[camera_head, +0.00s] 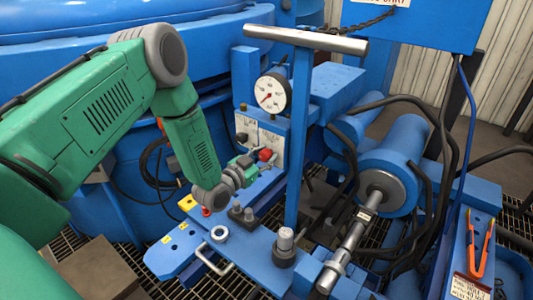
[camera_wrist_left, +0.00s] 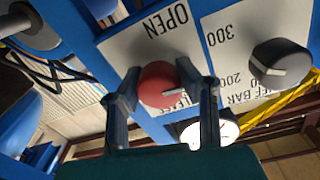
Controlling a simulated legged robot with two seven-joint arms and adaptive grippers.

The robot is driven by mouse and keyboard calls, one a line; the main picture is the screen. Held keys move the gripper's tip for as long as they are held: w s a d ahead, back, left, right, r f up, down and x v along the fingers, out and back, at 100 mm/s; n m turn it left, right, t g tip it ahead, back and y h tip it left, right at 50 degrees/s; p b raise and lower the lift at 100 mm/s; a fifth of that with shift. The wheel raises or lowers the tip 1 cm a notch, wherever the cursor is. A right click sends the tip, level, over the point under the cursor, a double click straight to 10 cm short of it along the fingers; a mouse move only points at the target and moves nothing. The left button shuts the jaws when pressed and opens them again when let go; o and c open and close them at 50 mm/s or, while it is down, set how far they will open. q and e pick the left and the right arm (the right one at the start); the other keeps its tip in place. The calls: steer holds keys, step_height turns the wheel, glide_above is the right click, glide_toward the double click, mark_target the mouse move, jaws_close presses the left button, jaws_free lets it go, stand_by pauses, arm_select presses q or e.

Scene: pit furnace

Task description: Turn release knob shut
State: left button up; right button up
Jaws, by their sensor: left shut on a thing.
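The red release knob (camera_head: 266,154) sits on a white label plate on the front of the blue control block. My left gripper (camera_head: 252,163) reaches it from the left and is shut on it. In the left wrist view the red knob (camera_wrist_left: 158,86) lies between the two fingers of the left gripper (camera_wrist_left: 163,92). My right gripper is in neither view.
A black knob (camera_wrist_left: 281,64) on a pressure-scale plate is beside the red one. A dial gauge (camera_head: 271,93) stands above the block. A tall blue T-handle (camera_head: 305,40) rises just right of it. Orange-handled pliers (camera_head: 481,247) lie far right.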

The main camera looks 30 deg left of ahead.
arm_select(q)
steer(key=m, duration=0.3)
steer(key=shift+m+p, duration=0.4)
steer(key=m, duration=0.4)
steer(key=shift+d, duration=0.1)
steer(key=m, duration=0.4)
steer(key=shift+f+m, duration=0.2)
steer(key=shift+m, duration=0.1)
jaws_close()
steer(key=m, duration=0.4)
steer(key=shift+s+f+y+b, duration=0.1)
steer(key=shift+s+y+b, duration=0.05)
steer(key=shift+y+b, duration=0.2)
steer(key=shift+d+f, duration=0.1)
steer(key=o, duration=1.1)
jaws_free()
steer(key=shift+o, duration=0.5)
steer(key=shift+r, duration=0.2)
